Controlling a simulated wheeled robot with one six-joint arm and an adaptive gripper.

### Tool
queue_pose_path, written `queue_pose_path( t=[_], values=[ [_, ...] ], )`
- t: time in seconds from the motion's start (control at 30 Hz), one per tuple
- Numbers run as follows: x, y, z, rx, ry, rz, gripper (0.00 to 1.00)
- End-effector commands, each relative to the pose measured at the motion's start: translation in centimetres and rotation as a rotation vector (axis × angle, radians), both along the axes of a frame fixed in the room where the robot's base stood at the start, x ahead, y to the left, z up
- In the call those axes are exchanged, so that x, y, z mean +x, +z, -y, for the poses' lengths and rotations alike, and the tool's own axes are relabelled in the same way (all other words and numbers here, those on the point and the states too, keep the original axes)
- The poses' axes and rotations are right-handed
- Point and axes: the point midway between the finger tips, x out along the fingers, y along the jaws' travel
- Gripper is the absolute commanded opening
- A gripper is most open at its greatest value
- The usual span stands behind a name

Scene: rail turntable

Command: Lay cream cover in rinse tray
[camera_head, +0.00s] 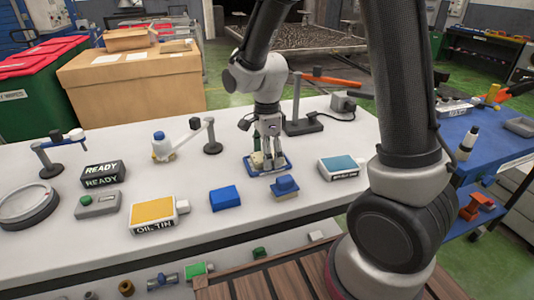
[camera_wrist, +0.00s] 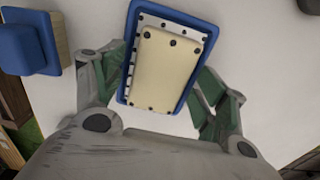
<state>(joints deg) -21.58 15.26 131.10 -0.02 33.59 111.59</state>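The cream cover (camera_wrist: 166,68) lies flat inside the blue-rimmed rinse tray (camera_wrist: 201,23), on its white perforated floor, with dark dots near its corners. In the head view the tray (camera_head: 283,168) is near the table's middle, and the cover (camera_head: 257,160) is partly hidden by the fingers. My gripper (camera_wrist: 163,75) is open, with one green-padded finger on each side of the tray's near part. In the head view my gripper (camera_head: 268,150) points down right over the tray.
A blue block (camera_head: 225,198) and a blue-topped block (camera_head: 285,187) stand close in front of the tray. A blue-topped box (camera_head: 342,167) is to its right, and a yellow-topped oil tin (camera_head: 153,213) at the front left. A stand (camera_head: 302,122) rises behind it.

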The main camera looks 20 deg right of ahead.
Motion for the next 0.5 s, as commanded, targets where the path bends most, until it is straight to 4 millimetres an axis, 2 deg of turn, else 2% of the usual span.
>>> queue_pose_path(
  t=[0.27, 0.37, 0.5],
  values=[
    [0.0, 0.4, 0.0, 0.001, 0.000, 0.001, 0.73],
    [0.1, 1.7, 0.0, 0.002, 0.000, 0.004, 0.73],
    [0.1, 4.7, 0.0, 0.002, 0.000, 0.005, 0.73]
  ],
)
